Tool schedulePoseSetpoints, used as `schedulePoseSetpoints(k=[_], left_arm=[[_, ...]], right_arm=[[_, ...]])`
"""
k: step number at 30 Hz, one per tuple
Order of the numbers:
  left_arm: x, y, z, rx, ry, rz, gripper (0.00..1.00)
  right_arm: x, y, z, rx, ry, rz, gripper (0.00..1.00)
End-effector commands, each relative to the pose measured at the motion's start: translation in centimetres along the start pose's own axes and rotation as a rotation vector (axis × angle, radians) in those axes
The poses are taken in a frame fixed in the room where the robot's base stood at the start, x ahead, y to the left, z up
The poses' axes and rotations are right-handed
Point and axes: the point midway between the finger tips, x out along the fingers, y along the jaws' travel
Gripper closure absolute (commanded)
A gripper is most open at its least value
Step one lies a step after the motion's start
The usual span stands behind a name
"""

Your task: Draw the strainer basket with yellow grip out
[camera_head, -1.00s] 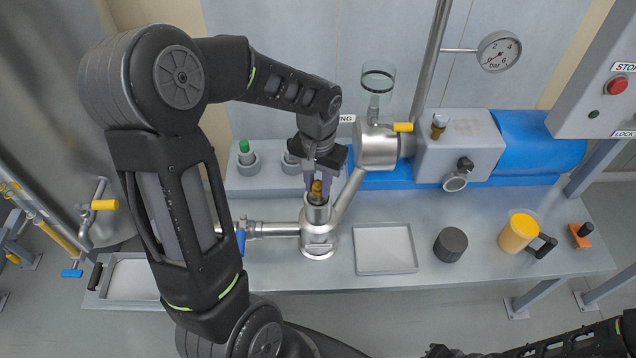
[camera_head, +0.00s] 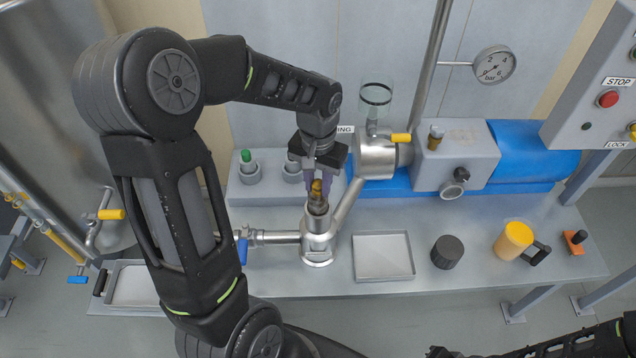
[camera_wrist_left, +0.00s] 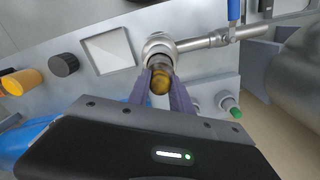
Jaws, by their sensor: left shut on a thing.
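The strainer basket's yellow grip (camera_head: 317,187) stands between the fingertips of my left gripper (camera_head: 316,188), which is shut on it. In the left wrist view the yellow grip (camera_wrist_left: 160,84) shows between the two purple fingers. Below it, a grey part of the basket (camera_head: 318,207) shows at the mouth of the steel strainer housing (camera_head: 318,243). The basket's lower part is hidden inside the housing. The left gripper points down from above the housing. The right gripper is not clearly visible; only dark arm parts show at the bottom right.
An empty grey tray (camera_head: 383,257) lies right of the housing. A dark round cap (camera_head: 446,252), a yellow cup (camera_head: 513,240) and an orange-based item (camera_head: 574,242) stand further right. A green-topped plug (camera_head: 247,164) sits in a holder behind. A blue-handled valve (camera_head: 242,250) joins the pipe left.

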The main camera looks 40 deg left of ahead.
Motion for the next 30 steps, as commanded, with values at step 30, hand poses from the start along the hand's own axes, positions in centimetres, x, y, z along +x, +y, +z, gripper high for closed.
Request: schedulePoseSetpoints(k=[30], left_arm=[[-5.8,0.0,0.0,-0.001,0.001,0.000,1.00]], right_arm=[[-3.8,-1.2,0.4,0.008,-0.010,0.011,1.00]])
